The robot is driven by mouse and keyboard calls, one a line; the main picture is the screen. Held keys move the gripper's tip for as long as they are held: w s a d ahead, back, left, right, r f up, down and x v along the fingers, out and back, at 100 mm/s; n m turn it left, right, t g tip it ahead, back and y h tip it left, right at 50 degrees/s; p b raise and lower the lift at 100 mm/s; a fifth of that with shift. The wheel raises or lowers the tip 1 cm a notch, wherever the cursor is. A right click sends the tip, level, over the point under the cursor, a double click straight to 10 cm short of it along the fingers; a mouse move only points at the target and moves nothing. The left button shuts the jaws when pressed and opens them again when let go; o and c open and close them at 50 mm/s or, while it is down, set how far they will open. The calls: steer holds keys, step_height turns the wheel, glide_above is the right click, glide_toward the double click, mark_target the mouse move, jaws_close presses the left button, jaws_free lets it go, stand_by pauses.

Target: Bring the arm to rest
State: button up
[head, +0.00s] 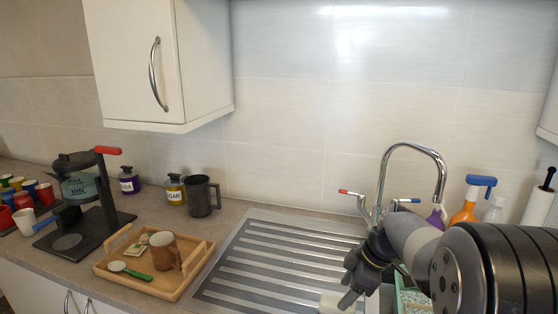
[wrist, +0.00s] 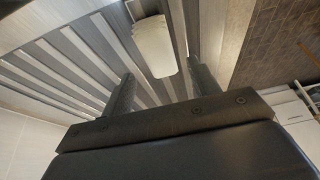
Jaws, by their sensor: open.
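My gripper (head: 352,286) is at the lower right of the head view, over the right part of the ribbed metal draining board (head: 262,254). In the wrist view my gripper (wrist: 160,74) shows two dark fingers spread apart, with nothing held between them. A white rounded object (head: 338,302) lies just below the fingers at the bottom edge of the head view. It also shows in the wrist view (wrist: 153,46), beyond the fingertips. Whether the fingers touch it I cannot tell. My arm reaches in from the right and hides part of the sink.
A chrome tap (head: 412,148) rises behind my gripper, with spray bottles (head: 468,203) to its right. A wooden tray (head: 187,284) with a brown mug (head: 165,251) stands left of the draining board. A coffee maker (head: 84,205) is farther left. A wall cabinet (head: 160,60) hangs above.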

mark_target(338, 301)
steer(key=x, duration=0.5)
steer(key=shift+f, duration=0.2)
step_height(338, 301, up, 3)
steer(key=shift+d+r, duration=0.1)
steer(key=shift+r, duration=0.45)
steer(key=shift+f, duration=0.15)
